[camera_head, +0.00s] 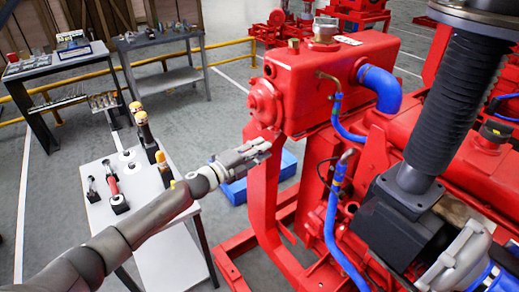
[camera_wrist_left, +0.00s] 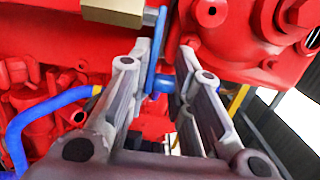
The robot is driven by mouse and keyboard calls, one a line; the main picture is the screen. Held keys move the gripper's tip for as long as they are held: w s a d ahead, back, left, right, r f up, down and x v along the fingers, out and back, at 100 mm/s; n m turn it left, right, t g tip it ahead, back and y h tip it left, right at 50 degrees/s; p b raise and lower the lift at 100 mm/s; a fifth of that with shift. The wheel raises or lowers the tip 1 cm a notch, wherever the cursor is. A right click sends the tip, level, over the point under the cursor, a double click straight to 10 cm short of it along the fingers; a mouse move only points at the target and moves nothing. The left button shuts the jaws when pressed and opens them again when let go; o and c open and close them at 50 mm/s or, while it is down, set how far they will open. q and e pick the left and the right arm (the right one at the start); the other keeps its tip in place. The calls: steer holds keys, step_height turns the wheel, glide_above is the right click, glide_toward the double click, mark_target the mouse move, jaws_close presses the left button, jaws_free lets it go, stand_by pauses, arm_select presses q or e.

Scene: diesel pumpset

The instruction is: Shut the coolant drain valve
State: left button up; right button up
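The coolant drain valve seems to be the small fitting with a blue lever (camera_wrist_left: 156,58) in the left wrist view, beside a brass block (camera_wrist_left: 112,10) with a short steel stem. The lever stands roughly upright in the picture, its lower end near a blue round part (camera_wrist_left: 163,83). My left gripper (camera_wrist_left: 166,52) is open, its two fingers on either side of the lever. A gap shows right of the lever; contact on the left cannot be told. In the head view my left gripper (camera_head: 262,148) is beside the red engine tank (camera_head: 325,85), and the valve is hidden.
The red pumpset frame (camera_head: 268,200) and blue hoses (camera_head: 333,215) lie right of my left arm. A white table (camera_head: 150,190) with tools stands left, under my arm. A blue block (camera_head: 235,190) is on the floor behind the gripper.

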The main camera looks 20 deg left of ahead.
arm_select(q)
steer(key=shift+r, duration=0.2)
jaws_close()
steer(key=shift+d, duration=0.1)
steer(key=shift+w+d+r+n+t+y, duration=0.1)
steer(key=shift+w+d+n+t+y, duration=0.1)
steer(key=shift+n+t+y, duration=0.5)
steer(key=n+y, duration=0.1)
steer(key=y, duration=0.2)
steer(key=shift+w+d+r+n+t, duration=0.1)
steer(key=shift+w+d+n+t, duration=0.05)
steer(key=shift+w+n+t, duration=0.2)
steer(key=o, duration=0.8)
jaws_free()
